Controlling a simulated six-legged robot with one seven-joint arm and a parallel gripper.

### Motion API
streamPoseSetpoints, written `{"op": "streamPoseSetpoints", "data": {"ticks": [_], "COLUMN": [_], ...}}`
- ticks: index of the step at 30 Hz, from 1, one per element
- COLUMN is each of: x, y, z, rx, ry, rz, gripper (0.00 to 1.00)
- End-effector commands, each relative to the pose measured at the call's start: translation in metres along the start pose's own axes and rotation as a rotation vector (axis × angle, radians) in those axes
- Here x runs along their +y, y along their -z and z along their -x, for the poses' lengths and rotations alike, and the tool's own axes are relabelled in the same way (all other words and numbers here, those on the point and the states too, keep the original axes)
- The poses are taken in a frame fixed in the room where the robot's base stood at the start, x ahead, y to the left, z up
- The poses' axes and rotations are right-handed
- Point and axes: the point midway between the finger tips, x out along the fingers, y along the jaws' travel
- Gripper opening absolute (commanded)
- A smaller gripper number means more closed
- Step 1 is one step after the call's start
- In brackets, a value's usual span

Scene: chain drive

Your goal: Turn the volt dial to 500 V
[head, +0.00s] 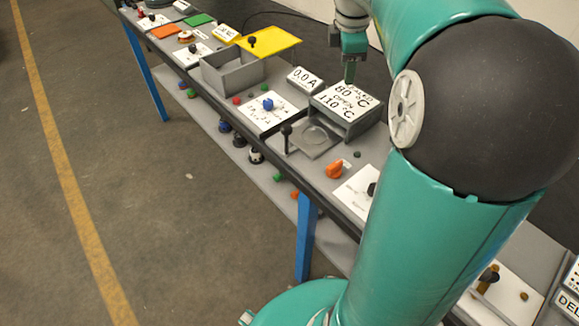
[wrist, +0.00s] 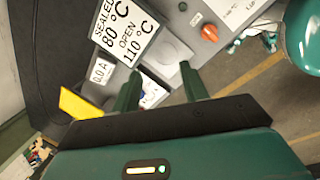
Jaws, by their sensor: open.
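I cannot tell for sure which control is the volt dial. A blue knob (head: 268,104) sits on a white plate with small, unreadable marks, near a display reading 0.0 A (head: 305,80). Farther along the bench, a white plate with a black knob (head: 192,48) stands near another small display (head: 226,34). My gripper (head: 350,76) is above the sign reading 80 °C and 110 °C (head: 345,101). In the wrist view its two fingers (wrist: 160,92) are apart with nothing held between them. Part of a white plate shows between the fingers.
A grey open box (head: 232,75) with a raised yellow lid (head: 270,41) stands beyond the blue knob. A black upright handle (head: 287,138) and an orange knob (head: 334,170) stand nearer. My arm hides much of the bench's right part.

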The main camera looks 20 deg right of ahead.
Motion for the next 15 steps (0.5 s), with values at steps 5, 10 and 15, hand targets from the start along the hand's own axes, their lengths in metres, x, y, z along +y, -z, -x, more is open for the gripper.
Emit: {"op": "streamPoseSetpoints", "data": {"ticks": [5,10,15], "x": [-0.067,-0.135,-0.203], "y": [0.060,0.097,0.120], "z": [0.028,0.036,0.029], "rx": [0.041,0.134,0.264], "ry": [-0.086,-0.137,-0.136], "rz": [-0.288,-0.582,-0.875], "gripper": [0.44,0.44,0.44]}}
